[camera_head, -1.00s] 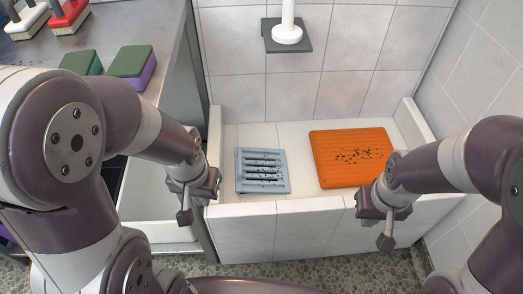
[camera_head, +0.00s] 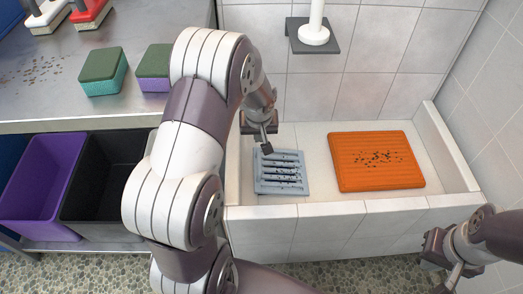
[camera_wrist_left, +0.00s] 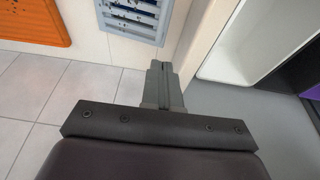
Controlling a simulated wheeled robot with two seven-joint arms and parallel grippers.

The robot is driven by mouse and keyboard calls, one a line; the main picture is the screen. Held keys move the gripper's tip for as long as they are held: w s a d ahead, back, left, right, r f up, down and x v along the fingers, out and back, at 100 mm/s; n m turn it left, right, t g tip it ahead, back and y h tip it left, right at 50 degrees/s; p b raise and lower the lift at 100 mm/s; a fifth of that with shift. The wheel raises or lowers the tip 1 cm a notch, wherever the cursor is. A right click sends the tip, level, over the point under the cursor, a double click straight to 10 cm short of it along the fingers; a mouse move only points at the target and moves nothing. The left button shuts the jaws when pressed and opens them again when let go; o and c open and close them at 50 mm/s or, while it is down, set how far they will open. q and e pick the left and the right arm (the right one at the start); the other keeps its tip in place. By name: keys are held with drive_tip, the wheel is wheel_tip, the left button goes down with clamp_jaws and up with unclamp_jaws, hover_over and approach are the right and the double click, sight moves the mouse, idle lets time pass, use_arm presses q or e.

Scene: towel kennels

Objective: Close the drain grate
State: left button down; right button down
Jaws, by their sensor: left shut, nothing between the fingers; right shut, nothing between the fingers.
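The drain grate (camera_head: 280,174) is a grey-blue square frame with several slats and dark gaps between them, lying at the left end of the white tiled basin (camera_head: 366,209). Dark specks lie on it. Part of it shows at the top of the left wrist view (camera_wrist_left: 138,16). My left gripper (camera_head: 267,147) is shut and empty, above the back left edge of the grate; I cannot tell whether it touches. Its closed fingers point toward the grate in the left wrist view (camera_wrist_left: 158,68). My right gripper (camera_head: 450,279) is shut and empty, outside the basin at the lower right.
An orange ribbed mat (camera_head: 376,161) with dark specks lies in the basin, right of the grate. The basin has raised rims. At left, a metal counter (camera_head: 60,113) bears sponges (camera_head: 104,72) and brushes; a purple bin (camera_head: 42,190) and black bin (camera_head: 101,182) stand below.

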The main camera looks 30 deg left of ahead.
sight(259, 159)
use_arm(q)
drive_tip(key=b+x, duration=0.2)
drive_tip(key=x, duration=0.2)
drive_tip(key=b+x, duration=0.2)
drive_tip(key=x, duration=0.3)
drive_tip(key=s+b+x, duration=0.1)
drive_tip(key=b+x, duration=0.1)
drive_tip(key=x, duration=0.2)
drive_tip(key=shift+d+f, duration=0.25)
drive_tip(key=shift+f, duration=0.25)
drive_tip(key=f, duration=0.1)
drive_tip(key=a+f+b, duration=0.1)
drive_tip(key=s+f+b, duration=0.1)
drive_tip(key=shift+a+f, duration=0.3)
drive_tip(key=shift+a, duration=0.1)
drive_tip(key=shift+s, duration=0.1)
